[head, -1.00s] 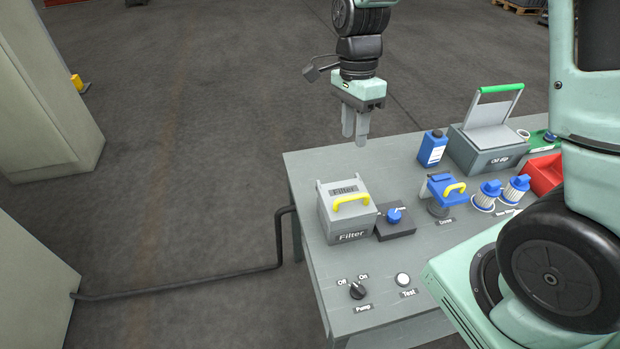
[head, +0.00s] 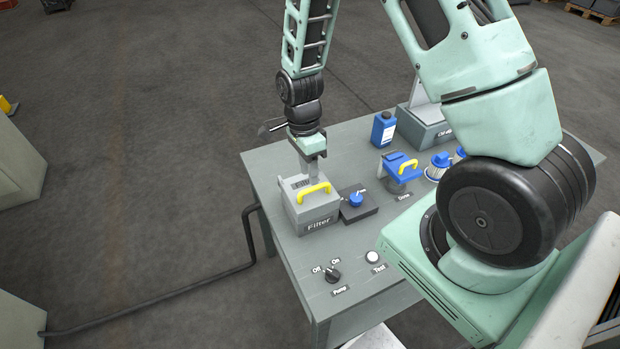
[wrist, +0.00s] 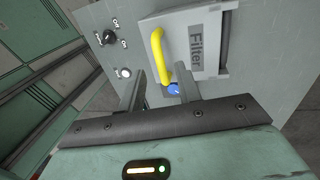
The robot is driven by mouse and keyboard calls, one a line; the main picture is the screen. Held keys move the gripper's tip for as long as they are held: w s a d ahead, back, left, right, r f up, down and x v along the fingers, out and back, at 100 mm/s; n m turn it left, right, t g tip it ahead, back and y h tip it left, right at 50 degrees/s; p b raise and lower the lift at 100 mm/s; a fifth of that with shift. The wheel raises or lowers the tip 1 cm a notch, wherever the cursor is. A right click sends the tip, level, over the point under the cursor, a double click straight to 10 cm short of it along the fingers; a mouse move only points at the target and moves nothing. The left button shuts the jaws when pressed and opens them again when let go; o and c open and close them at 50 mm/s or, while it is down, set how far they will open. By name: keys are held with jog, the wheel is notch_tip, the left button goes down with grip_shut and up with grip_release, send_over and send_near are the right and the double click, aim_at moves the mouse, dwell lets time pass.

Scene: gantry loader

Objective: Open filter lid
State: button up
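The filter box (head: 312,217) is a grey box labelled "Filter" at the left end of the table, with its lid closed. The lid (head: 294,190) carries a yellow handle (head: 314,192), which also shows in the wrist view (wrist: 158,54). My gripper (head: 309,174) is just above and behind the lid, pointing down. In the wrist view its two fingers (wrist: 157,90) are apart, with the lower end of the yellow handle showing between and beyond them. Nothing is held. I cannot tell whether a finger touches the handle.
A blue knob (head: 356,199) on a dark block stands right of the filter box. The pump switch (head: 333,274) and test button (head: 372,257) are in front. A blue bottle (head: 384,129) and a blue drain unit with yellow handle (head: 401,167) stand farther right.

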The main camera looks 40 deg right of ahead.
aim_at(311, 188)
jog(key=shift+s+a+f, duration=0.1)
jog(key=shift+s+f, duration=0.1)
jog(key=shift+f, duration=0.75)
jog(key=shift+s+f, duration=0.15)
jog(key=shift+f, duration=0.8)
jog(key=shift+c, duration=0.3)
grip_shut()
jog(key=shift+r+p, duration=0.1)
jog(key=shift+p, duration=0.2)
